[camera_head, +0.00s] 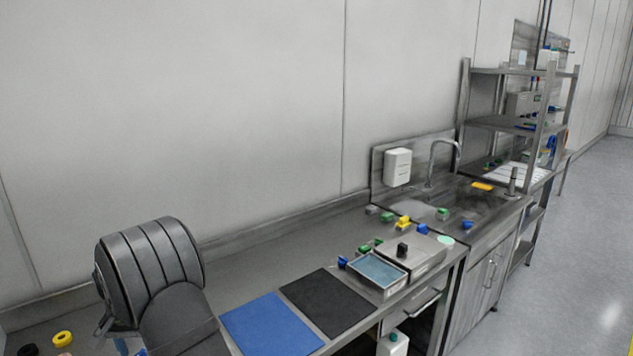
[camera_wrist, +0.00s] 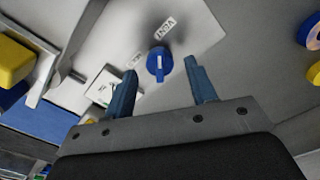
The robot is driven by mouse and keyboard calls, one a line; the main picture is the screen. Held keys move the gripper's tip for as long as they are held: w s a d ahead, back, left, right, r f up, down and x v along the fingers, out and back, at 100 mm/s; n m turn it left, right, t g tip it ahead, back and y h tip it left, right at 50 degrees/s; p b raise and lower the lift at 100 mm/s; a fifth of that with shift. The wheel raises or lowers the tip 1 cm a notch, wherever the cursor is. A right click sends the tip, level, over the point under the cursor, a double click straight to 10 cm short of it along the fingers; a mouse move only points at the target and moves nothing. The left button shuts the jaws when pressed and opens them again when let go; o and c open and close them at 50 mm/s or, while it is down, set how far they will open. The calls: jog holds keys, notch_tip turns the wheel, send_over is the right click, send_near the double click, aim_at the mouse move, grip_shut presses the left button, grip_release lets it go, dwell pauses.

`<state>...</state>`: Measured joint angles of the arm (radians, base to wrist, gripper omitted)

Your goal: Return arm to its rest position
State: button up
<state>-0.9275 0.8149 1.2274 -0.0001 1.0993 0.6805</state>
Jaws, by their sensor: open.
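In the wrist view my gripper (camera_wrist: 161,67) is open, with its two blue-grey fingers spread apart. A blue knob (camera_wrist: 159,64) with a white mark shows between the fingertips, on a pale grey panel (camera_wrist: 205,35) with a label that seems to read VENT. The fingers do not appear to touch the knob, though the depth between them is hard to judge. Nothing is held. In the head view I cannot make out my gripper.
The bench holds a blue mat (camera_head: 270,325), a black mat (camera_head: 327,302) and a shallow tray (camera_head: 379,270). Several small coloured pieces lie near the sink (camera_head: 462,203). A shelf rack (camera_head: 503,123) stands beyond. A yellow ring (camera_head: 62,339) lies at lower left.

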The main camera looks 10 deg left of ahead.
jog(key=shift+f, duration=1.25)
jog(key=shift+r, duration=0.1)
